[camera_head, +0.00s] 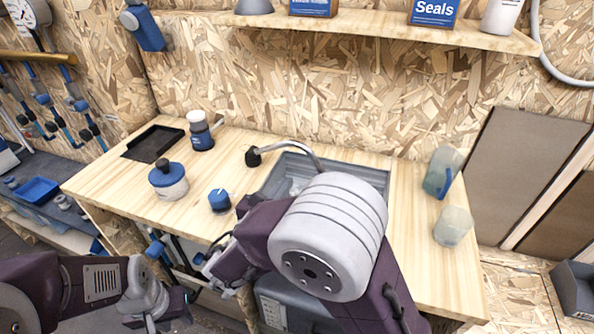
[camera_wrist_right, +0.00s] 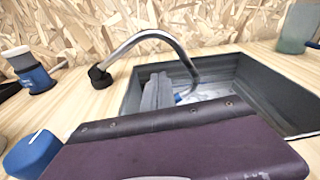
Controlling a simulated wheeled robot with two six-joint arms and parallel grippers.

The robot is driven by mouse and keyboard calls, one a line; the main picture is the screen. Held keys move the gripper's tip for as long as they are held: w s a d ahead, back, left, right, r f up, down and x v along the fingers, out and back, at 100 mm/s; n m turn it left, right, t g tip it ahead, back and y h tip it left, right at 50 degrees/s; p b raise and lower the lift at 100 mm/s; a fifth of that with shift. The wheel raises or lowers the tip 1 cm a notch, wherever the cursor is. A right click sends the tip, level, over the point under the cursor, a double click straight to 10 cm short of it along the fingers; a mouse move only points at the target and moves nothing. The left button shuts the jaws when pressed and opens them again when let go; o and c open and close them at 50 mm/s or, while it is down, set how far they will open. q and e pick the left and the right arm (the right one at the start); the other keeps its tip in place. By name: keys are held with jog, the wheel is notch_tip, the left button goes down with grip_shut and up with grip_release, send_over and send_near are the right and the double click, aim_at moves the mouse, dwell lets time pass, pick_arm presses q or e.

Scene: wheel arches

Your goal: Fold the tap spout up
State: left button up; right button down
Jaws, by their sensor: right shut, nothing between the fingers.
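The tap is a bent silver spout with a black base (camera_head: 253,157) on the wooden worktop, left of the sink. In the right wrist view the spout (camera_wrist_right: 150,35) rises from the base, arches right and bends down over the sink (camera_wrist_right: 270,85). My right gripper (camera_wrist_right: 157,92) is shut and empty, its grey fingers under the arch, left of the spout's downward end. Whether they touch the spout is unclear. In the head view my right arm hides most of this gripper and the sink front. My left gripper (camera_head: 152,318) is low at the left, away from the tap; its jaws are unclear.
A blue knob-like object (camera_head: 219,200), a blue-lidded jar (camera_head: 168,181), a blue-and-white bottle (camera_head: 200,130) and a black tray (camera_head: 153,143) stand left of the sink. A jug (camera_head: 441,172) and a cup (camera_head: 453,226) stand right of it. A shelf (camera_head: 370,27) runs above.

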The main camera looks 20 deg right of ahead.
jog(key=w+d+r, duration=0.2)
jog(key=w+d, duration=0.2)
jog(key=w, duration=0.3)
jog(key=shift+w+r, duration=0.15)
jog(key=shift+w, duration=0.1)
dwell(0.3)
